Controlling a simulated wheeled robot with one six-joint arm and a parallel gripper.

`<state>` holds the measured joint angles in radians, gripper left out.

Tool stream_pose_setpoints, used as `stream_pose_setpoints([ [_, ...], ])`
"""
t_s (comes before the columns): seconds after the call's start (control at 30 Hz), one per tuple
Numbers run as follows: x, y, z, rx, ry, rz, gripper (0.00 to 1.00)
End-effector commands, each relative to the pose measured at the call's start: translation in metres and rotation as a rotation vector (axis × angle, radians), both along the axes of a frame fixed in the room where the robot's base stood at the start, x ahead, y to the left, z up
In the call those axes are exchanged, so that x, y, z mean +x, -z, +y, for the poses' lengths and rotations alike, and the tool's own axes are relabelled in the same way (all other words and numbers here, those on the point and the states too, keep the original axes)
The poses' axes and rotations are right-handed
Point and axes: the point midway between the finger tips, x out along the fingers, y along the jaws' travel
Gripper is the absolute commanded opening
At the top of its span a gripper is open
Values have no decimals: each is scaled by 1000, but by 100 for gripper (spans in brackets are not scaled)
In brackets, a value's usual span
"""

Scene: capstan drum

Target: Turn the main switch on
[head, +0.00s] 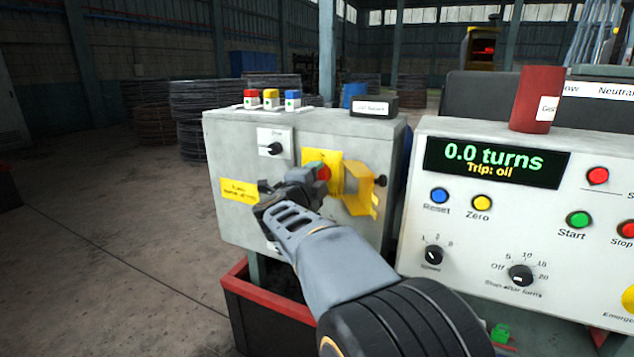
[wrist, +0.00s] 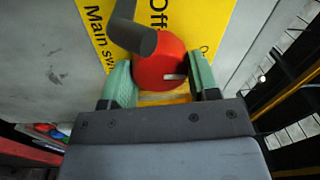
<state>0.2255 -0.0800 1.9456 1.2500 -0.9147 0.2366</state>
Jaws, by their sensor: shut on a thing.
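The main switch is a round red knob (wrist: 160,68) with a short white mark on its lower right, on a yellow plate (wrist: 196,22) that reads "Off" and "Main sw...". In the head view the red knob (head: 323,172) shows partly past my gripper, on the front of the grey box. My gripper (wrist: 163,88) has its green fingers on both sides of the knob and is shut on it. A dark grey bar (wrist: 134,36) crosses the knob's upper left in the wrist view; I cannot tell what it belongs to.
A yellow flap (head: 358,188) sticks out right of the switch. A small rotary switch (head: 274,148) sits upper left. Red, yellow and blue blocks (head: 270,98) stand on the box. The control panel (head: 500,240), reading "0.0 turns, Trip: oil", is to the right. Open floor (head: 110,250) lies left.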

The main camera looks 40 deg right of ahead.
Motion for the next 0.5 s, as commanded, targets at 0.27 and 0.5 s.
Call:
stream_pose_setpoints([
  [0.27,0,0,0,6,-1,-11,31],
  [0.5,0,0,0,6,-1,-11,58],
])
